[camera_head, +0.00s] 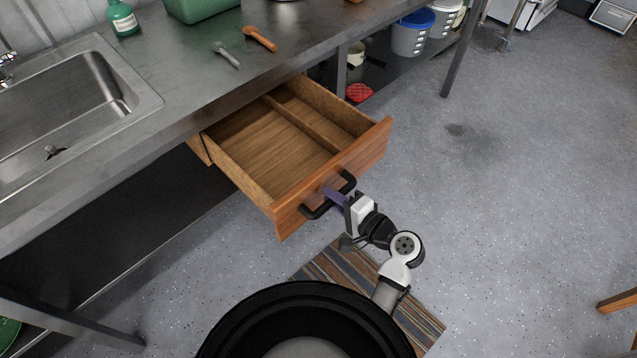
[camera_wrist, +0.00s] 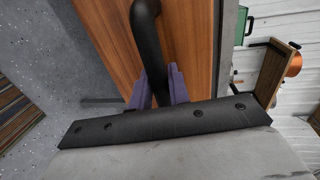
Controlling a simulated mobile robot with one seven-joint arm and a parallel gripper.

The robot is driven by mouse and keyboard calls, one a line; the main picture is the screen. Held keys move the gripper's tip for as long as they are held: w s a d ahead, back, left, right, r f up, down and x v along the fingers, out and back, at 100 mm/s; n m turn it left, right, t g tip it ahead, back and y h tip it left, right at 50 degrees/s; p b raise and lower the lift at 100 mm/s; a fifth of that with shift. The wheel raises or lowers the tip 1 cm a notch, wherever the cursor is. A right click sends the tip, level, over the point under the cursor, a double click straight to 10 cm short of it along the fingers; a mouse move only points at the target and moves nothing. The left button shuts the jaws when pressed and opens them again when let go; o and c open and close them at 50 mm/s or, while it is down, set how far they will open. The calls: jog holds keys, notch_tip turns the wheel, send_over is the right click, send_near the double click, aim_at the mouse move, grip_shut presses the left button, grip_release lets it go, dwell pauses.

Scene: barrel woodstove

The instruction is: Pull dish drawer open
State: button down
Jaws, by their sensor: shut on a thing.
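The wooden dish drawer (camera_head: 290,143) stands far out from under the metal counter in the head view. Its inside is empty where I can see, with a divider running along its length. Its orange-brown front (camera_head: 367,157) carries a black bar handle (camera_head: 318,211). My gripper (camera_head: 336,196) is at the handle, with its purple fingers around the bar. In the wrist view the fingers (camera_wrist: 161,87) are on both sides of the black handle (camera_wrist: 147,38), close against the drawer front (camera_wrist: 104,30). My gripper is shut on the handle.
The metal counter (camera_head: 165,62) holds a sink (camera_head: 62,105), a green bottle (camera_head: 122,18) and two small tools. Buckets (camera_head: 411,36) stand on the lower shelf. A striped mat (camera_head: 335,268) lies below the arm.

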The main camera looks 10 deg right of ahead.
jog(key=shift+v, duration=0.8)
jog(key=shift+f, duration=0.15)
jog(key=c, duration=1.4)
grip_release()
jog(key=shift+o, duration=0.2)
jog(key=b+v, duration=0.1)
jog(key=v, duration=1.2)
jog(key=shift+s+d+b, duration=0.15)
jog(key=shift+s+b, duration=0.2)
jog(key=shift+b, duration=0.05)
